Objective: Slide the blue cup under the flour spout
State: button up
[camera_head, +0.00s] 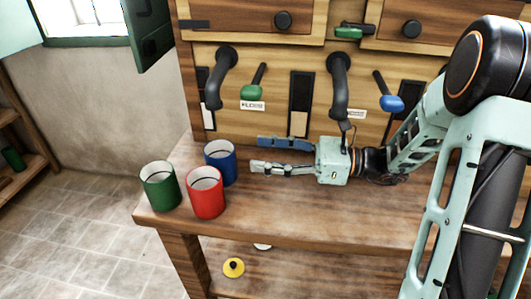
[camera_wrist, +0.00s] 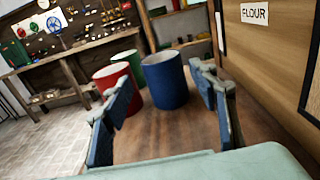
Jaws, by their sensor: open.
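The blue cup (camera_head: 221,165) stands upright on the wooden bench at the back of a group of cups. It also shows in the wrist view (camera_wrist: 165,82), ahead and between the finger lines. My gripper (camera_head: 256,154) is open and empty, low over the bench to the right of the blue cup. Its fingertips point at the cup, with a small gap showing. The left black spout (camera_head: 215,80) hangs from the cabinet above and behind the cups. A FLOUR label (camera_head: 253,105) sits beside it, under a green-handled lever (camera_head: 254,85).
A red cup (camera_head: 206,194) stands just in front of the blue cup, and a green cup (camera_head: 160,187) stands to the left near the bench's edge. A second spout (camera_head: 339,88) and a blue-handled lever (camera_head: 389,95) are on the right. The bench's front right is clear.

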jog(key=b, duration=0.3)
send_near(205, 148)
jog(key=a, duration=0.5)
jog(key=shift+w+a+f, duration=0.2)
jog(key=shift+w, duration=0.1)
jog(key=shift+w+a+r, duration=0.1)
jog(key=shift+a, duration=0.6)
jog(key=c, duration=1)
